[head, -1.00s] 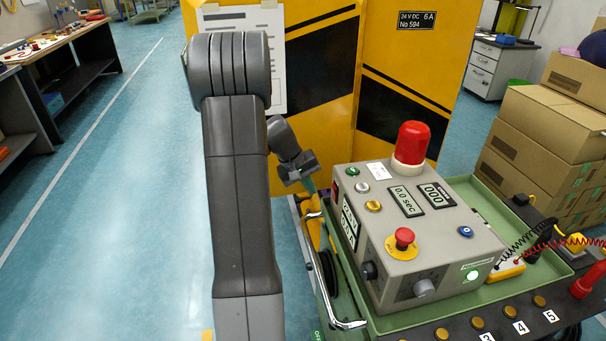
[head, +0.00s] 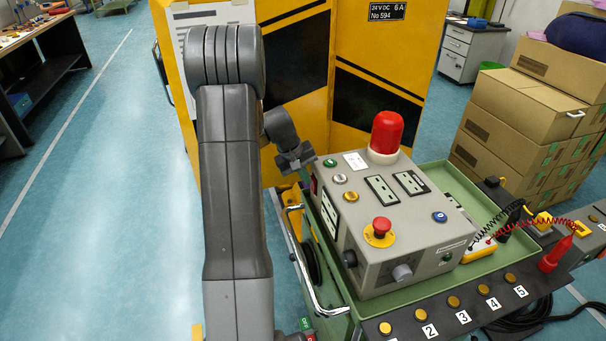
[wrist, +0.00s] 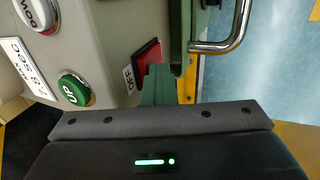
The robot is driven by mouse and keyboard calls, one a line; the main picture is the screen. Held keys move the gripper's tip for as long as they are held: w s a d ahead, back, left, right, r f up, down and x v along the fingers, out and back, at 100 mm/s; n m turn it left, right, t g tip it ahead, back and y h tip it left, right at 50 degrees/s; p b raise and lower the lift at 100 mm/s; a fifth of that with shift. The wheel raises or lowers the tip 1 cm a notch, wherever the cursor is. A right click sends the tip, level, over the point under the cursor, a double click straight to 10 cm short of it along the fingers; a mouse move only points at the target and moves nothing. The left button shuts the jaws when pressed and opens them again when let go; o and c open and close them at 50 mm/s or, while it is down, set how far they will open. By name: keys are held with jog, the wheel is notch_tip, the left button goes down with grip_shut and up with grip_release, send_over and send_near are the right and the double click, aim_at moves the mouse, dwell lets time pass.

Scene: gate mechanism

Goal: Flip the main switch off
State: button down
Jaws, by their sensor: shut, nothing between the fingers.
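The main switch is a red rocker (wrist: 148,57) in a dark frame on the grey control box's side, beside an "OFF" label (wrist: 129,78) in the wrist view. In the head view, only a small red part of it (head: 314,187) shows beside my gripper (head: 306,176). My gripper's green fingertips (wrist: 156,84) are shut and empty, right at the rocker; I cannot tell whether they touch it. They partly cover the rocker. On the control box (head: 370,235), the two displays (head: 383,189) show no readings and the front lamp (head: 447,257) is dark.
The box stands in a green tray (head: 440,172) with a metal handle (head: 304,262) at its left. A red mushroom button (head: 381,227) and red beacon (head: 386,132) are on top. A yellow cabinet (head: 290,60) stands behind. Open floor lies left.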

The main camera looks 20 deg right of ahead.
jog(key=shift+d, duration=0.15)
jog(key=shift+r, duration=0.1)
jog(key=shift+r, duration=0.75)
